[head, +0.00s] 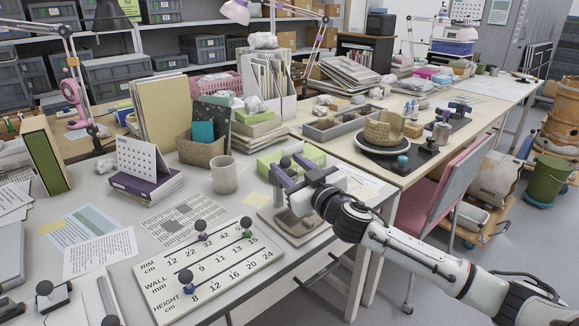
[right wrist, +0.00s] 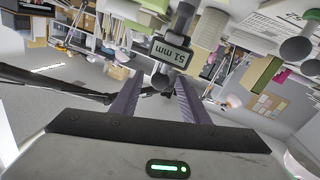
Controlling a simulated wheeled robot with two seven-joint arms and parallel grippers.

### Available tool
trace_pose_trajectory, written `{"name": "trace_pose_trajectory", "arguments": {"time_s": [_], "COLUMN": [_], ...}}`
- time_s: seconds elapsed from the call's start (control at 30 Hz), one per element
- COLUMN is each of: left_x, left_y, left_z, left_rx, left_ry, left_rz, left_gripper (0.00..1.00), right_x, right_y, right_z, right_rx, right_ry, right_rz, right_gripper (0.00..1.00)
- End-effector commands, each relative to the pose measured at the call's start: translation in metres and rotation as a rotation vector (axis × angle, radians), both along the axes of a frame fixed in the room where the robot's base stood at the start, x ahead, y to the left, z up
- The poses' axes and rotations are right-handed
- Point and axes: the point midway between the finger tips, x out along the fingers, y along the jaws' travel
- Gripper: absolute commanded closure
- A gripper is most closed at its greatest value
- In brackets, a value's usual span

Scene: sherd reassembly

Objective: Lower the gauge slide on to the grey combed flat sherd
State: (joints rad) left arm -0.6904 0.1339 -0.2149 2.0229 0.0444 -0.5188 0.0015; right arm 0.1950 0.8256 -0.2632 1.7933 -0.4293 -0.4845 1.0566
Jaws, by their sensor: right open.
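My right gripper (head: 299,178) is open, its two purple-grey fingers above a small gauge stand on the light table. The gauge's flat base (head: 290,232) shows below the gripper, with a dark knob (head: 285,162) beside the fingers. A pale grey-brown piece on the base may be the flat sherd. My wrist partly hides it and its combing cannot be made out. My left gripper is not in view.
A white chart board (head: 215,265) with RIM, WALL and HEIGHT rows and several knobbed markers lies left of the gauge. A grey mug (head: 223,175) and green box (head: 292,158) stand behind. A pink-backed chair (head: 455,185) is at right.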

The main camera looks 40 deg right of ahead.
Motion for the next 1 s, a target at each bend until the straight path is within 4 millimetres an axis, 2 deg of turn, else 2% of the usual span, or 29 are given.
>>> {"name": "trace_pose_trajectory", "arguments": {"time_s": [0.07,0.3,0.53,0.8,1.0], "left_x": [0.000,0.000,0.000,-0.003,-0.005], "left_y": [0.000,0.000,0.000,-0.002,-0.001], "left_z": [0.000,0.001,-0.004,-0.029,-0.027], "left_rx": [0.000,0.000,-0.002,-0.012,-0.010], "left_ry": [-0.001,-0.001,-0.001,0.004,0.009], "left_rz": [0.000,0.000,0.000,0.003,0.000], "left_gripper": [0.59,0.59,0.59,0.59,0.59], "right_x": [0.000,0.000,0.000,0.000,0.000], "right_y": [0.000,0.000,0.000,0.001,0.000], "right_z": [0.000,0.000,-0.006,-0.045,-0.045], "right_rx": [0.000,0.000,0.002,0.004,0.000], "right_ry": [0.000,0.000,0.001,0.001,0.001], "right_rz": [0.000,0.000,0.000,0.001,0.001], "right_gripper": [0.62,1.00,1.00,1.00,1.00]}}
